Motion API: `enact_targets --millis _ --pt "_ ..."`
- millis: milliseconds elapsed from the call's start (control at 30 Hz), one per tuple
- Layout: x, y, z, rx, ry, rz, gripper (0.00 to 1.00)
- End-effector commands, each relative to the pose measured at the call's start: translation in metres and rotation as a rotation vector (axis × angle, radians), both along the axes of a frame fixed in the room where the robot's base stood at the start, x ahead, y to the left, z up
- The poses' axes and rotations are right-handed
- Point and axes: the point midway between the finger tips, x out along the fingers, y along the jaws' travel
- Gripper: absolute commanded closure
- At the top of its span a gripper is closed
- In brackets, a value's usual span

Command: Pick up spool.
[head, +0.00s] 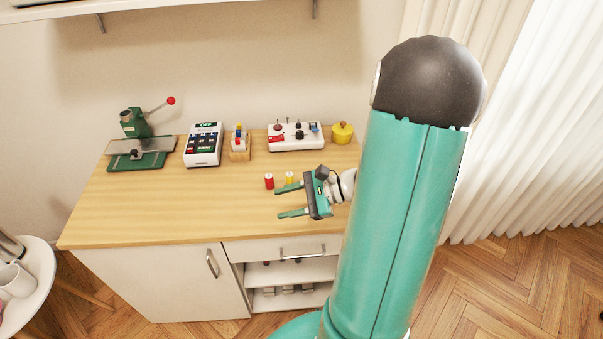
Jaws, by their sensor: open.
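A small red spool (269,181) stands upright on the wooden tabletop, near the middle. A yellow spool (289,178) stands just to its right, close behind my gripper's upper finger. My gripper (284,201) is open and empty, with its two teal fingers pointing left. It is over the table, on the near side of both spools. The red spool is just beyond the upper fingertip and not between the fingers. I cannot tell whether the finger touches the yellow spool.
Along the back of the table (130,210) stand a green press (140,150), a keypad box (203,145), a wooden holder (239,146), a white control box (295,136) and a yellow pot (342,132). The left front of the tabletop is clear. A white curtain hangs at right.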

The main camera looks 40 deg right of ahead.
Motion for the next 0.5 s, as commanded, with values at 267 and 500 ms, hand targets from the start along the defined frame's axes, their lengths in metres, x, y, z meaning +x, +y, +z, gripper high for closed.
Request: enact_targets --millis 267,500 --pt "-0.023 -0.119 -0.059 0.404 -0.064 -0.565 0.55" --pt "-0.048 -0.167 -0.088 0.546 -0.119 -0.803 0.55"
